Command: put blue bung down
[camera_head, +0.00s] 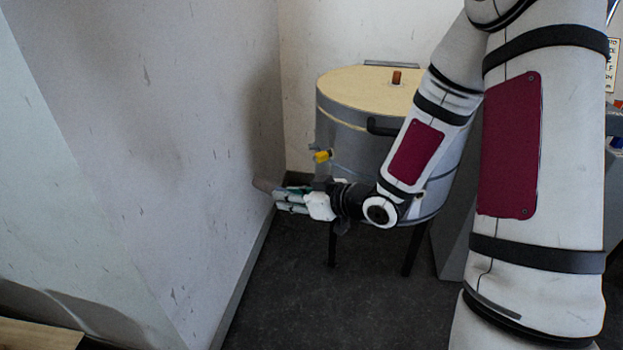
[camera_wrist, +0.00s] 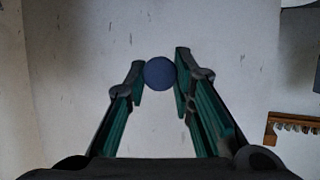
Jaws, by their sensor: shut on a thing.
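The blue bung (camera_wrist: 160,74) shows in the wrist view as a round dark blue shape between my fingertips. My gripper (camera_wrist: 161,80) is shut on it, with a green-lined finger on each side. In the head view my gripper (camera_head: 283,198) reaches left, close to the wall and in front of the drum. I cannot make out the bung clearly in the head view.
A drum (camera_head: 340,120) on dark legs, with a pale top and a yellow tap (camera_head: 322,156), stands just behind my gripper. A small brown object (camera_head: 397,77) stands on its top. A pale wall (camera_head: 150,120) rises at left. Dark floor (camera_head: 310,300) below is clear.

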